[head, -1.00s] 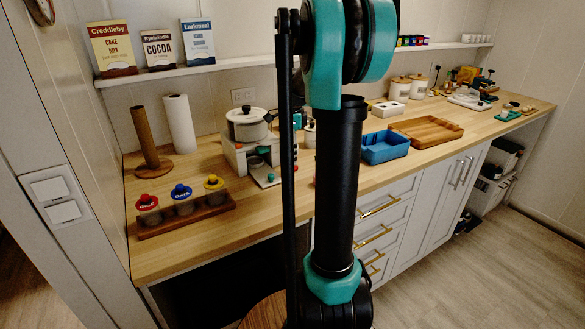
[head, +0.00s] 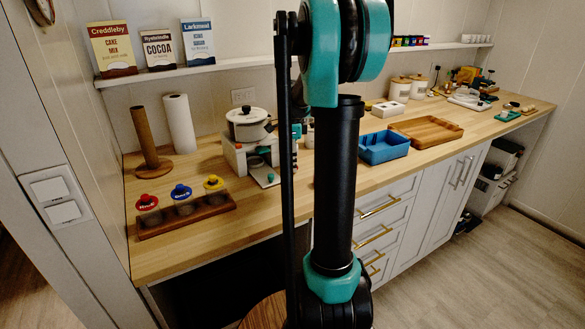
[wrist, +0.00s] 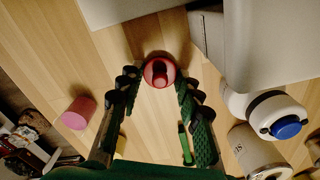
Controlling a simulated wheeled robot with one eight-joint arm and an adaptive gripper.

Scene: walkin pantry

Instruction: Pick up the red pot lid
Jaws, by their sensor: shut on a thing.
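In the wrist view a pink cylinder (wrist: 78,113) stands left, a white item with a blue cap (wrist: 286,127) and a canister (wrist: 255,152) right. In the head view a grey pot (head: 247,127), blue tray (head: 384,149) and wooden tray (head: 427,131) stand on the counter.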

